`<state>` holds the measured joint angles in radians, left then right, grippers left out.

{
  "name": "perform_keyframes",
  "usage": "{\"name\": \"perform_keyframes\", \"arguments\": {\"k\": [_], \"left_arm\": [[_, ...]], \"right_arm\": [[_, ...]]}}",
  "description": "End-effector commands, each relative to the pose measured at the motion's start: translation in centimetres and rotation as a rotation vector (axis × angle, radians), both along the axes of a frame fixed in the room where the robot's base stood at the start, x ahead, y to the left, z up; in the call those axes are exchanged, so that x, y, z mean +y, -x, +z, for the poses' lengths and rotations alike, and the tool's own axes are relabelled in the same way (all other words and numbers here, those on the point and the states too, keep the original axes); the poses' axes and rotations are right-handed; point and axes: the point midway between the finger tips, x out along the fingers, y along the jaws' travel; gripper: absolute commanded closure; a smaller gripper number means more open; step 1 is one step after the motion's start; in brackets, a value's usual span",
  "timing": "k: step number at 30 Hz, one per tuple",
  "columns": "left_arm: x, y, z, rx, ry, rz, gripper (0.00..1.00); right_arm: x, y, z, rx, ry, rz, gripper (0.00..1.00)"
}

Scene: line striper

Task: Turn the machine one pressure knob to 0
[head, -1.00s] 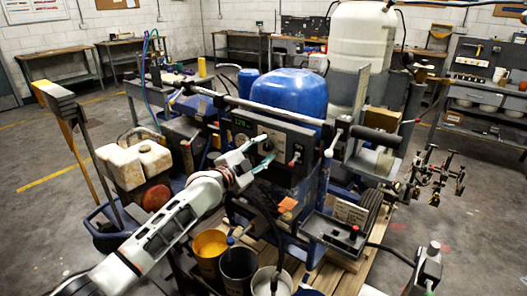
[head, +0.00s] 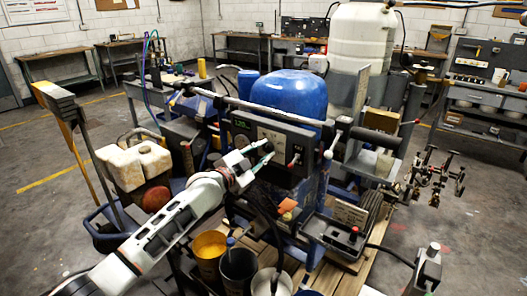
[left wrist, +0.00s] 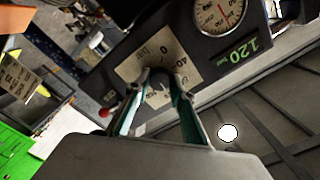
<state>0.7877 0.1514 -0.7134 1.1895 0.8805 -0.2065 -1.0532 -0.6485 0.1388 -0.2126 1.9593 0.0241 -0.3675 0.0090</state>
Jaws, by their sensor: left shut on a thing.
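The machine's dark control panel (head: 287,140) faces me below a blue tank. In the left wrist view, the dark pressure knob (left wrist: 158,76) sits on a pale dial plate (left wrist: 133,67) with printed numbers, 0 and 40 among them. My left gripper (left wrist: 162,80) is shut on the knob, one finger on each side. The fingers hide part of the dial, and I cannot tell where the knob points. A green display (left wrist: 238,53) reads 120, beside a round gauge (left wrist: 217,15) with a red needle. In the head view my left gripper (head: 265,151) reaches the panel from the left.
The blue tank (head: 289,92) rises behind the panel, with a long bar in front of it. A yellow bucket (head: 209,243) and other buckets stand below my left arm. Open floor lies left and right.

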Motion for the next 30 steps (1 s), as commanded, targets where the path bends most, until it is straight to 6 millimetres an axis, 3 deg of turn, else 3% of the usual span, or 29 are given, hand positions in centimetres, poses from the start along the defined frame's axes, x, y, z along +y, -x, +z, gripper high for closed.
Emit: {"name": "perform_keyframes", "arguments": {"k": [22,30], "left_arm": [[0.0,0.0,-0.1,0.406,0.555,0.002,0.99],[0.0,0.0,-0.1,0.558,0.764,0.001,0.99]], "right_arm": [[0.0,-0.2,1.5,-0.006,-0.001,0.000,0.60],[-0.5,0.1,1.2,0.005,0.008,-0.004,0.60]]}}
